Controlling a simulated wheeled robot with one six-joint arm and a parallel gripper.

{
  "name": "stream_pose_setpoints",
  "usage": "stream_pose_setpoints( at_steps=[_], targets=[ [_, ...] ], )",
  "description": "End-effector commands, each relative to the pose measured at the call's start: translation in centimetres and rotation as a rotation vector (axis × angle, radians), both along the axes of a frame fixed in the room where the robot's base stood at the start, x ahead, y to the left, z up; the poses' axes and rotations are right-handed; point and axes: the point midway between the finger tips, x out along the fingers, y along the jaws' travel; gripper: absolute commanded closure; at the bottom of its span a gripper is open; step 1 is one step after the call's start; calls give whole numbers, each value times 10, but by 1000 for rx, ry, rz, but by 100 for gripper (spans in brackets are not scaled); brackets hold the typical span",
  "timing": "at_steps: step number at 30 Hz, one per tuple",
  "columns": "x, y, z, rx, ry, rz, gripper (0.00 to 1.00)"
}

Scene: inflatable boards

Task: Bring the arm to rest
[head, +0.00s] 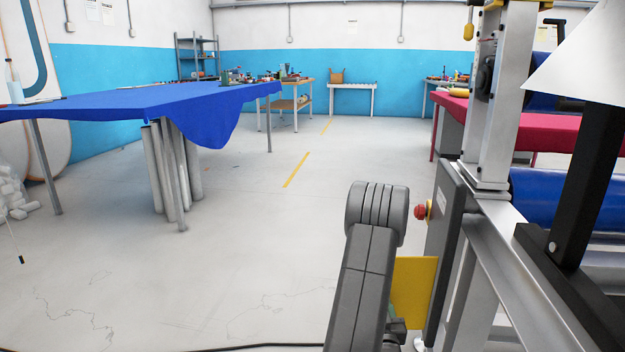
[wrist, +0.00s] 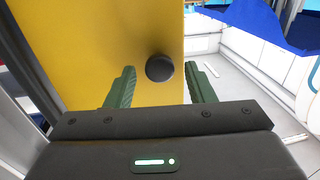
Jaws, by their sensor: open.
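My gripper (wrist: 160,88) shows in the wrist view with its two green fingers apart. A dark round knob (wrist: 159,68) on a yellow panel (wrist: 100,35) lies between and beyond the fingertips. I cannot tell whether the fingers touch it. In the head view my grey arm rises at the bottom centre, and the yellow panel (head: 413,290) shows just right of it. The gripper itself is mostly hidden behind the arm there.
A grey machine frame with a red button (head: 421,212) stands close on the right. A table with blue cloth (head: 150,100) is at left, with rolls beneath. A table with red cloth (head: 545,131) is at back right. The middle floor (head: 270,220) is clear. A black cable (head: 260,347) lies in front.

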Motion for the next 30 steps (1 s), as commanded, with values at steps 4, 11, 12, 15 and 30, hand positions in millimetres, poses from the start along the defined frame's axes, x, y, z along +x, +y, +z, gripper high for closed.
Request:
stream_pose_setpoints(
  at_steps=[4, 11, 12, 15, 30],
  targets=[
    [-1, 0, 0, 0, 1, 0, 51],
    [-21, 0, -1, 0, 5, 4, 51],
    [-28, 0, -1, 1, 6, 4, 51],
    [-48, 0, -1, 0, 6, 3, 51],
    [-134, 4, -1, 1, 4, 2, 51]
  ],
)
